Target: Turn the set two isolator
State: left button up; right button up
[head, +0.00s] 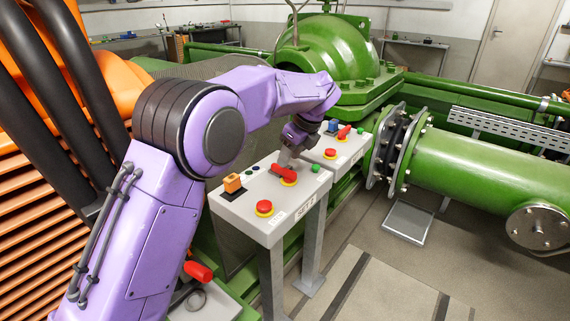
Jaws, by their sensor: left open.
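The set two panel (250,212) is a pale grey sloping console on legs, with a "SET 2" label on its front edge. Its isolator (285,175) is a red handle on a yellow round base near the panel's far side. My left gripper (283,162) comes down from the purple arm right at the red handle. It is open; its fingers are small here and partly hidden, so I cannot tell whether they touch the handle or straddle it. My right gripper is not in view.
The panel also bears a red stop button (264,208), an orange block-shaped switch (232,183) and a green button (316,168). A similar panel (343,155) with its own red handle (344,131) stands behind. Another red handle (198,271) shows at lower left. Green pipework (480,175) lies right.

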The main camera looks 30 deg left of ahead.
aim_at(284, 171)
pick_arm(q)
jog(key=x, duration=0.4)
jog(key=shift+a+f, duration=0.1)
jog(key=shift+f, duration=0.2)
grip_shut()
